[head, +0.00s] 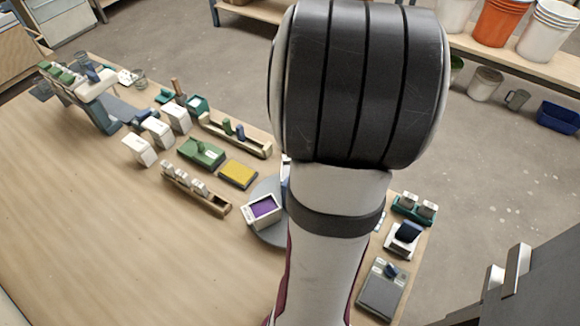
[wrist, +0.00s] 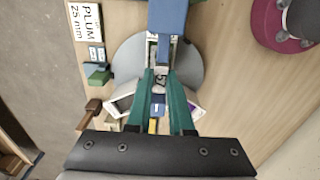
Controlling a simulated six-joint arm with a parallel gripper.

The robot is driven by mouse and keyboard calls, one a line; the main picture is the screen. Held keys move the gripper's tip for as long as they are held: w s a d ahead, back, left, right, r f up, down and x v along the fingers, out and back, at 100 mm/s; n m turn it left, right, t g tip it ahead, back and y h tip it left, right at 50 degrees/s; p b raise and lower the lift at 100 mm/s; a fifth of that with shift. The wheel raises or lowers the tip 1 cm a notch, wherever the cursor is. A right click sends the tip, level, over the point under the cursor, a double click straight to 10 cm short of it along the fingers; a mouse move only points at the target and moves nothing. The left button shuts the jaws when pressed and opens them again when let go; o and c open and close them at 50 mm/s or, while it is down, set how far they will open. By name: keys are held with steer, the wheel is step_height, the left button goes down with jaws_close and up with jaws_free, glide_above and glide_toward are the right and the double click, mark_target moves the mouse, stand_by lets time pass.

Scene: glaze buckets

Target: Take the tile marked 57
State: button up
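My gripper (wrist: 160,73) has two teal fingers that stand apart over a round grey disc (wrist: 128,62) in the wrist view. Small pale and dark shapes show in the gap between the fingers. I cannot tell whether one is a tile, and no 57 is readable in either view. A blue block (wrist: 168,18) lies just beyond the fingertips, above a whitish frame. In the head view the grey disc (head: 258,237) carries a white box with a purple inside (head: 263,209). My arm hides the gripper and part of the disc there.
A card reading PLUM 25 mm (wrist: 86,24) and a green holder (wrist: 97,74) lie left of the disc. A dark red round base (wrist: 280,22) is at upper right. Wooden racks (head: 196,193), a yellow pad (head: 238,174) and a grey scale (head: 382,288) stand on the table. Its front left is clear.

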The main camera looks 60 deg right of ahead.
jaws_close()
steer(key=shift+r, duration=3.75)
